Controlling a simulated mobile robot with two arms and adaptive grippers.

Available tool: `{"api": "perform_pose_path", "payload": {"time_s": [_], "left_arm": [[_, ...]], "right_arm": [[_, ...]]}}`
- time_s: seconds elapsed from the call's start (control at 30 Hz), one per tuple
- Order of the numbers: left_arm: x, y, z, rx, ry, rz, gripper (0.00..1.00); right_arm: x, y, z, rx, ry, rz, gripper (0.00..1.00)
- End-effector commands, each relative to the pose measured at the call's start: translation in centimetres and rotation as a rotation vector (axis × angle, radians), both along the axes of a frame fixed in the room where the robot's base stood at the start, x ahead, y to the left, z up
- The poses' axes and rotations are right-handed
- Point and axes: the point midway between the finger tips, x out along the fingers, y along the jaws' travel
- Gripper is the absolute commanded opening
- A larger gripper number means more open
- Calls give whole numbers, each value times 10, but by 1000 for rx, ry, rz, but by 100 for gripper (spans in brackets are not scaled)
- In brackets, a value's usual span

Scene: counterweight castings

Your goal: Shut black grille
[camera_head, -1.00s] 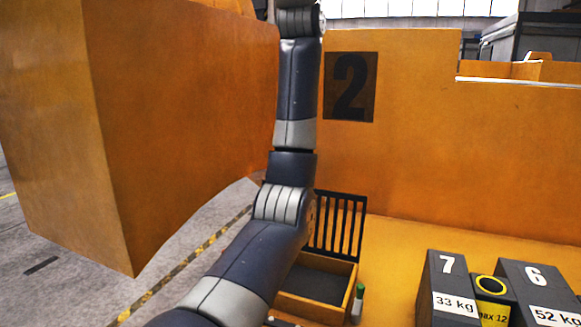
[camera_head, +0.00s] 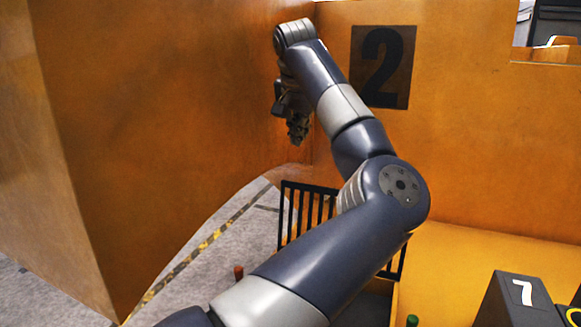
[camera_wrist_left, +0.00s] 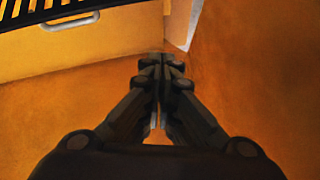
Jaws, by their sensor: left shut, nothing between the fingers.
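The black grille (camera_head: 296,212) stands raised, with upright slats, at the back of a wooden box with a dark inside. My left arm hides much of the grille and most of the box in the head view. My left gripper (camera_head: 298,140) is shut and empty, above and behind the grille in the picture, near the orange walls. In the left wrist view, the shut fingertips (camera_wrist_left: 162,62) point toward an orange face. The slats of the grille (camera_wrist_left: 65,12) show at that view's upper left, above a panel with a metal handle (camera_wrist_left: 70,21). My right gripper is not in view.
A large orange block (camera_head: 170,130) fills the left. An orange wall with a black number 2 plate (camera_head: 383,66) stands behind. A dark weight marked 7 (camera_head: 520,300) and a green-capped marker (camera_head: 412,321) are at lower right. Grey floor (camera_head: 222,255) shows at left.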

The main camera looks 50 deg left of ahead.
Motion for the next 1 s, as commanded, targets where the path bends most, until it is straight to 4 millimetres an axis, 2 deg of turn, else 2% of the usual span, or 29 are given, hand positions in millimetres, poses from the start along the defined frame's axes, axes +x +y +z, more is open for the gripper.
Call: {"api": "perform_pose_path", "payload": {"time_s": [0.03, 0.13, 0.4, 0.57, 0.77, 1.0], "left_arm": [[5, -2, -5, -77, -30, 27, 0], [11, -6, -20, -185, -66, 71, 0], [23, -2, -49, -237, -77, 98, 0], [37, 6, -78, -234, -75, 97, 0], [54, 17, -116, -232, -73, 97, 0], [31, 4, -109, -231, -80, 99, 0]], "right_arm": [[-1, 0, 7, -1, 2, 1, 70], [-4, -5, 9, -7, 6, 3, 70], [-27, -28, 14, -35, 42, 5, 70], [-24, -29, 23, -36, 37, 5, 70], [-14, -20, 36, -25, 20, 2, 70], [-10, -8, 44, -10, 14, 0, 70]]}}
